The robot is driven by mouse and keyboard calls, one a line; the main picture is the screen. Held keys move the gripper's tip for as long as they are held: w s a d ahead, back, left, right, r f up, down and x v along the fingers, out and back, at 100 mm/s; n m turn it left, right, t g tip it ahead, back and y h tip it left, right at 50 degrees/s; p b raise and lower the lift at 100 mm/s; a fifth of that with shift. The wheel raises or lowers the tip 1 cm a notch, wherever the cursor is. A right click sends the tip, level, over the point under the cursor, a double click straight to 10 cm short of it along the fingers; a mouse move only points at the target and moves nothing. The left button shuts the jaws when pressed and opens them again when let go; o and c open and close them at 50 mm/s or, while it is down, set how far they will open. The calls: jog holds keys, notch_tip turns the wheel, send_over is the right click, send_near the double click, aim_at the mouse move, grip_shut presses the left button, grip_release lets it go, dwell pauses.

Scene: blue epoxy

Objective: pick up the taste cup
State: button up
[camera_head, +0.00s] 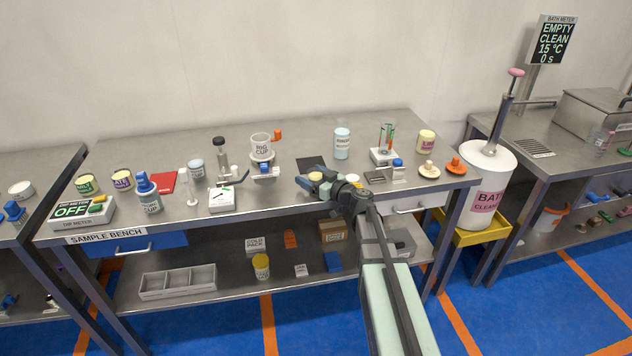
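My gripper (328,184) is low over the front middle-right of the sample bench (225,227), beside a dark square mat. A small pale yellow round piece shows at its tip; I cannot tell whether this is a separate thing. Finger opening is too small to tell. No label clearly reads "taste cup". My gripper is apart from both.

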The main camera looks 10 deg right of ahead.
jog(key=c, duration=0.9)
